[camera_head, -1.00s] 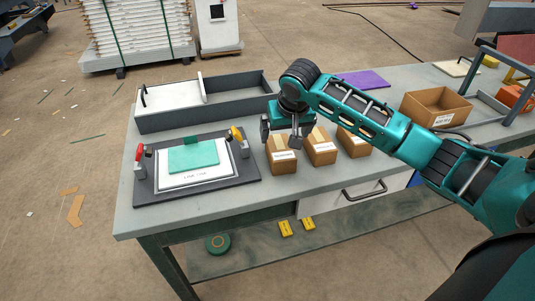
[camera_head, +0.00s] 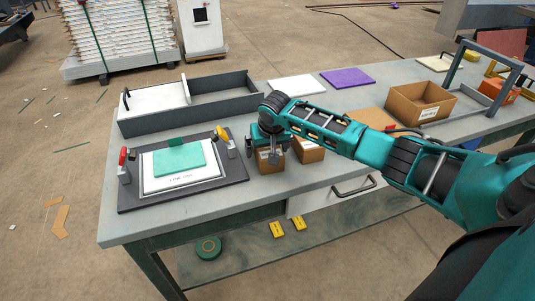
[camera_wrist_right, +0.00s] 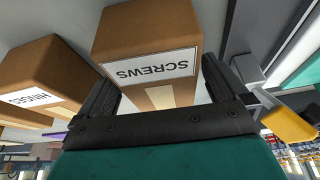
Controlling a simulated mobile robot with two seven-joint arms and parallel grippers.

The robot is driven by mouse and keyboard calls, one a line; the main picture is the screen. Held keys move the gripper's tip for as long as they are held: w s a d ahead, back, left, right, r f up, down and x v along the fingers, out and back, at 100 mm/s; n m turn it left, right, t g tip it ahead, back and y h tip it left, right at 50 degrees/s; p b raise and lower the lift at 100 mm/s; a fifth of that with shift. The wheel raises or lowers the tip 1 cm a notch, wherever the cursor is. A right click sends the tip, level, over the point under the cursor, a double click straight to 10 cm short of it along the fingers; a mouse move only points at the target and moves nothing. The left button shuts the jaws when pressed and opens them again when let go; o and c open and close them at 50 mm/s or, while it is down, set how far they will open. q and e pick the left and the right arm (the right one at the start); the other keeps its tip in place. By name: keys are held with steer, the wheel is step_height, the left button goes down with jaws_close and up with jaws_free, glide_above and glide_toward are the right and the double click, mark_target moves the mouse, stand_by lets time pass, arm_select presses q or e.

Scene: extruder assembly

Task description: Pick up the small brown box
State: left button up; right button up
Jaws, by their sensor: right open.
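A small brown box labelled SCREWS (camera_wrist_right: 150,45) fills the middle of the right wrist view. It also shows in the head view (camera_head: 270,165) as the leftmost small box, partly covered by my gripper. My right gripper (camera_head: 264,148) is open, pointing down at this box. In the wrist view its two dark fingers (camera_wrist_right: 158,88) stand on either side of the box. I cannot tell whether they touch it. A second small brown box, labelled HINGES (camera_wrist_right: 35,75), stands beside it and also shows in the head view (camera_head: 309,153). My left gripper is not in view.
A dark fixture board (camera_head: 225,179) with a teal plate (camera_head: 180,158) lies left of the boxes. A grey tray (camera_head: 220,105) is behind. A larger open brown box (camera_head: 420,101) and a grey frame (camera_head: 487,75) stand right. Purple (camera_head: 348,77) and white sheets (camera_head: 296,85) lie at the back.

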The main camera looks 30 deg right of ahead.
steer(key=shift+w+f, duration=0.2)
steer(key=shift+f, duration=0.2)
steer(key=shift+f, duration=0.1)
steer(key=c, duration=1.2)
